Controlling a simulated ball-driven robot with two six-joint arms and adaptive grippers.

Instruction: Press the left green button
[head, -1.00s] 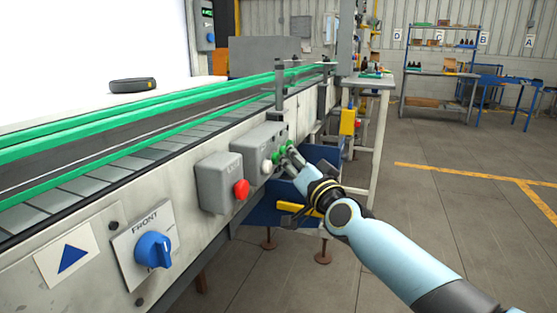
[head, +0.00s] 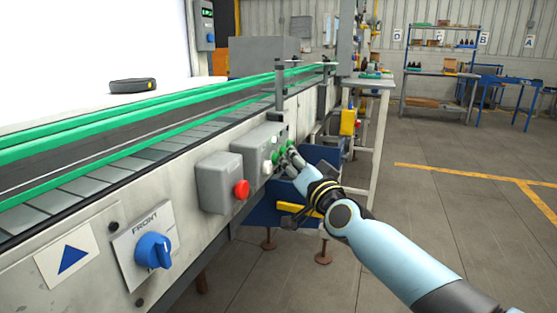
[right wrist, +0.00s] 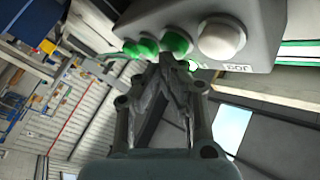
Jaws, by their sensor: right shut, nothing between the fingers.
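A grey control box (head: 250,146) on the conveyor's side carries a white button (head: 267,167) and green buttons to its right. The left green button (head: 276,157) is the one closest to the white button. My right gripper (head: 287,152) is shut and empty, with its tips close by the green buttons, partly covering that area. In the right wrist view the shut fingertips (right wrist: 167,58) lie just below the left green button (right wrist: 177,42); I cannot tell whether they touch it. Another green button (right wrist: 147,46) is beside it, and the white button (right wrist: 221,38) is on its other side. My left gripper is not in view.
A grey box with a red button (head: 241,189) and a blue knob (head: 153,249) sit nearer along the conveyor (head: 110,165). A blue bin (head: 318,156) is behind my gripper. The floor at the right is open.

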